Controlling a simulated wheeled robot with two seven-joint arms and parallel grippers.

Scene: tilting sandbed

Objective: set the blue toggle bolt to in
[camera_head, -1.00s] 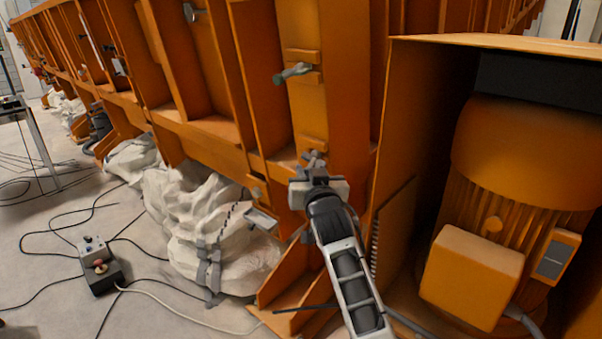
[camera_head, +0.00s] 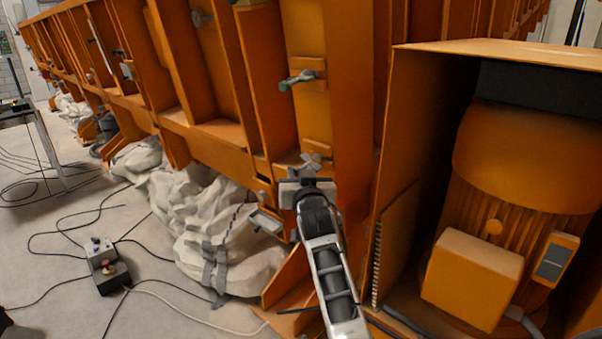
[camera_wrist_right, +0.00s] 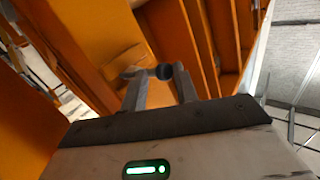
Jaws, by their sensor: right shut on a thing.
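My right gripper (camera_head: 309,181) reaches up to a small grey toggle bolt (camera_head: 311,160) low on the orange frame post (camera_head: 316,118). In the right wrist view the gripper (camera_wrist_right: 158,74) has its two fingers around a dark round knob (camera_wrist_right: 164,72), and it is shut on this. No blue shows on the bolt, so I cannot tell its colour, nor whether it is in or out. A second toggle bolt (camera_head: 298,80) with a greenish tip sticks out higher on the same post. My left gripper is not in view.
An orange housing with a motor (camera_head: 515,190) stands close on the right of my right arm. White wrapped lumps (camera_head: 200,225) lie under the frame on the left. A control box (camera_head: 105,268) and cables lie on the floor.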

